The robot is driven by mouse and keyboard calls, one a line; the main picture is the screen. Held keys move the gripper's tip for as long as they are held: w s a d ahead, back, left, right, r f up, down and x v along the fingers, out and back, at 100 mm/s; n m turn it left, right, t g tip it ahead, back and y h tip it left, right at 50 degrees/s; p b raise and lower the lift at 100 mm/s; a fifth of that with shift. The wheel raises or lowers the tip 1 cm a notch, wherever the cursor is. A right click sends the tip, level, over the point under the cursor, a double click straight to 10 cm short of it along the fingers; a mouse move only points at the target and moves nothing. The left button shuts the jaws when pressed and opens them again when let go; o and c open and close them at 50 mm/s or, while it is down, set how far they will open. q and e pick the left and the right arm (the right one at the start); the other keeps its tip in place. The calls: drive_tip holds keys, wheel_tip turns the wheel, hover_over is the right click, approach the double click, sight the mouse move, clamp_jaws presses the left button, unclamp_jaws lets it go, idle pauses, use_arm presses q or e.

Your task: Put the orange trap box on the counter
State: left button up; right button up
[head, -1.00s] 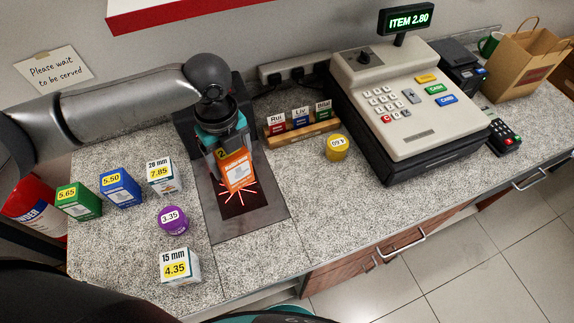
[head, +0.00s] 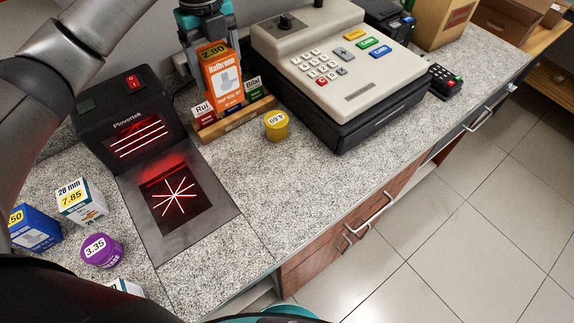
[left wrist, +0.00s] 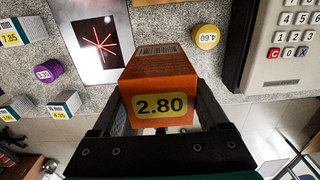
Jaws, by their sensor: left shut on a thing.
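The orange trap box (head: 224,80) has a yellow 2.80 label on its top end and a white picture panel. My left gripper (head: 208,40) is shut on it and holds it upright above the counter (head: 300,180), in front of the wooden name-card holder. My right gripper is not in view.
The scanner (head: 130,115) with its red-lit glass plate stands left. A yellow tub (head: 276,125), the card holder (head: 235,118) and the cash register (head: 335,70) are near the box. A purple tub (head: 101,250) and priced boxes stand at lower left. Counter right of the scanner plate is clear.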

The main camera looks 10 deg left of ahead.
sight(225, 102)
use_arm(q)
wheel_tip(225, 102, down, 20)
drive_tip(key=shift+r+b, duration=0.1)
drive_tip(key=shift+b, duration=0.4)
drive_tip(key=shift+f, duration=0.2)
drive_tip(key=o, duration=1.5)
drive_tip(key=shift+a, duration=0.1)
wheel_tip(225, 102, up, 12)
drive_tip(key=shift+r+p, duration=0.15)
drive_tip(key=shift+p, duration=0.3)
